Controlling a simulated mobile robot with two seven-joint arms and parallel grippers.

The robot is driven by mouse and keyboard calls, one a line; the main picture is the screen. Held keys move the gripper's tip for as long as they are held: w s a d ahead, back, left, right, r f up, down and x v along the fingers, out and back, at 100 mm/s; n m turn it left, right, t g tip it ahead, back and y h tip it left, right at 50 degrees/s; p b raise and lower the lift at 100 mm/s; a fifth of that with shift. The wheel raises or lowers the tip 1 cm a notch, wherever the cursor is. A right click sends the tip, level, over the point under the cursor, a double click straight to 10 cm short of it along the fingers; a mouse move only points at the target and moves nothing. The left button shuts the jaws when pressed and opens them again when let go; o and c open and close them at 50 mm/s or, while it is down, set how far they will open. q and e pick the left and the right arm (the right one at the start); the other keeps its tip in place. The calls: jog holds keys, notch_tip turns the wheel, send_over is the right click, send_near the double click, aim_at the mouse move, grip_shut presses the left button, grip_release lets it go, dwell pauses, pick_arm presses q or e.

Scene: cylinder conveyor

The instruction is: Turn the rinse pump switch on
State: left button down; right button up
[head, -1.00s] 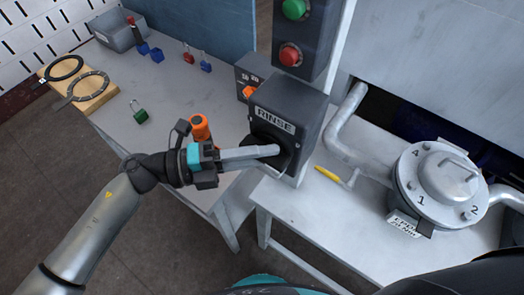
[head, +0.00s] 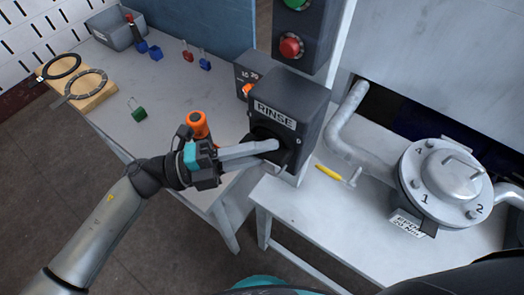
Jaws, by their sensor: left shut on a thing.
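The rinse pump switch is a dark box (head: 304,108) with a white RINSE label, mounted on a pale post in the middle of the head view. Its black round knob area (head: 290,150) is on the front face, mostly hidden by my fingers. My left gripper (head: 274,148) reaches in from the left with its grey fingers at the knob, shut on it. The knob's exact angle is hidden. My right gripper is not in view.
Above the switch is a panel with a green button (head: 295,3) and a red button (head: 291,46). A flanged metal housing (head: 445,185) and a yellow-handled tool (head: 328,172) are on the right bench. Padlocks, rings and an orange-capped item (head: 198,124) are on the left table.

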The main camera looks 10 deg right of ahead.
pick_arm(q)
jog(key=n+t+h+b, duration=0.1)
jog(key=n, duration=0.1)
jog(key=n+h+b, duration=0.1)
jog(key=n+h, duration=0.1)
jog(key=shift+f+t+b, duration=0.2)
jog(key=shift+t+b, duration=0.15)
jog(key=shift+t, duration=0.05)
jog(key=n+t+h+b, duration=0.1)
jog(key=n+t, duration=0.1)
jog(key=n, duration=0.2)
jog(key=shift+t, duration=0.3)
jog(key=n+t, duration=0.3)
jog(key=n, duration=0.1)
jog(key=shift+r+t+b, duration=0.1)
jog(key=shift+t+b, duration=0.25)
jog(key=shift+t, duration=0.05)
jog(key=n+t, duration=0.4)
jog(key=n, duration=0.1)
jog(key=shift+n+t+y, duration=0.3)
jog(key=shift+r+n+t+y, duration=0.1)
jog(key=shift+n+t+y, duration=0.9)
jog(key=shift+n+t, duration=0.65)
jog(key=shift+n+t+y, duration=1)
jog(key=shift+n+t, duration=0.15)
jog(key=shift+n, duration=0.9)
jog(key=shift+n+t+y, duration=0.3)
jog(key=shift+n+y, duration=0.1)
jog(key=shift+n, duration=0.1)
